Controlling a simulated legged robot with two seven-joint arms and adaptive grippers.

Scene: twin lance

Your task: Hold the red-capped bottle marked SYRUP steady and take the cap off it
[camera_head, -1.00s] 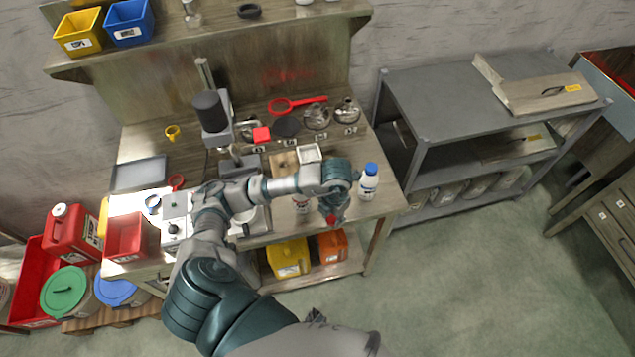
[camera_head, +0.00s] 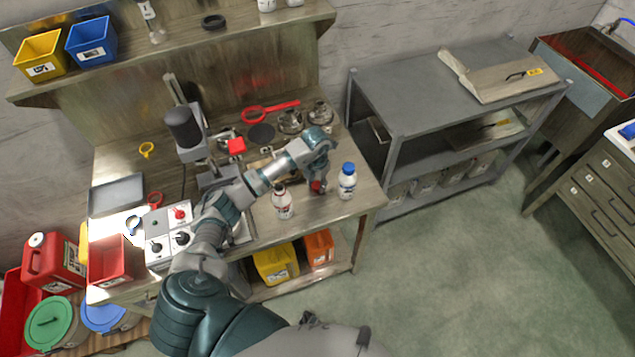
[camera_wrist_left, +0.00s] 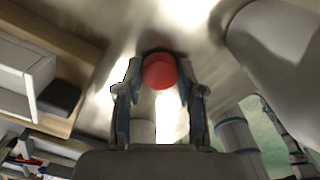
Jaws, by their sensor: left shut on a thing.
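A white bottle with a dark reddish label (camera_head: 284,207) stands upright near the bench's front edge. Its lettering is too small to read, and a narrow dark reddish neck shows at its top. My left gripper (camera_head: 318,186) is right of this bottle and apart from it. It is shut on a small red cap (camera_head: 316,187). In the left wrist view the round red cap (camera_wrist_left: 160,71) sits between the two fingertips (camera_wrist_left: 160,85). My right gripper is in neither view.
A blue-capped white bottle (camera_head: 347,183) stands close to the right of my left gripper. A control box (camera_head: 168,237) and a press-like machine (camera_head: 188,135) stand left on the workbench (camera_head: 335,208). A grey shelf (camera_head: 420,95) stands to the right.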

